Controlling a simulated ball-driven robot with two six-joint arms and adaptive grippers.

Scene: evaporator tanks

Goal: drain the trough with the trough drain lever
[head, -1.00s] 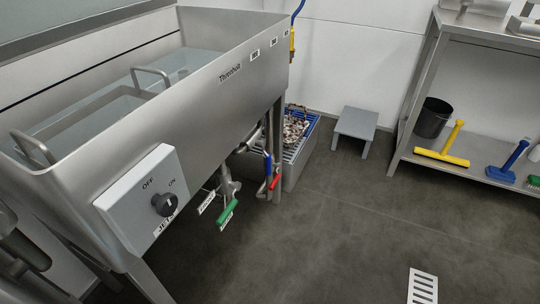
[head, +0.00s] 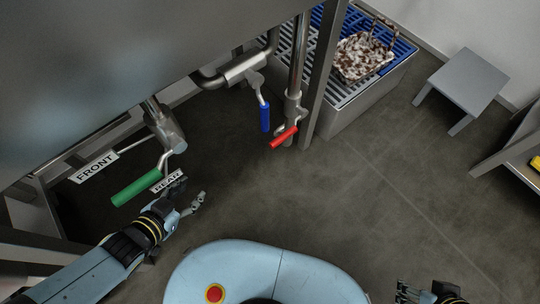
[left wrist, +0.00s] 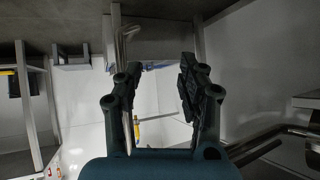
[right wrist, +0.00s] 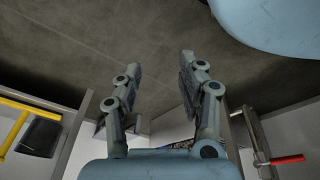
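Under the steel trough (head: 110,60) hang three levers. A green-handled lever (head: 137,187) is at the left, between plates marked FRONT (head: 94,168) and REAR (head: 166,181). A blue lever (head: 265,117) hangs down from a horizontal pipe valve. A red lever (head: 283,137) slants on a vertical pipe and also shows in the right wrist view (right wrist: 287,160). No readable label shows which lever drains the trough. My left gripper (head: 190,194) is open and empty, just right of the green handle. My right gripper (right wrist: 159,65) is open and empty, low at the right in the head view.
A blue-slatted grate box (head: 350,100) with a brown-and-white clump on it stands behind the levers. A grey step stool (head: 462,82) is at the upper right. Trough legs (head: 325,65) flank the valves. The floor between is clear.

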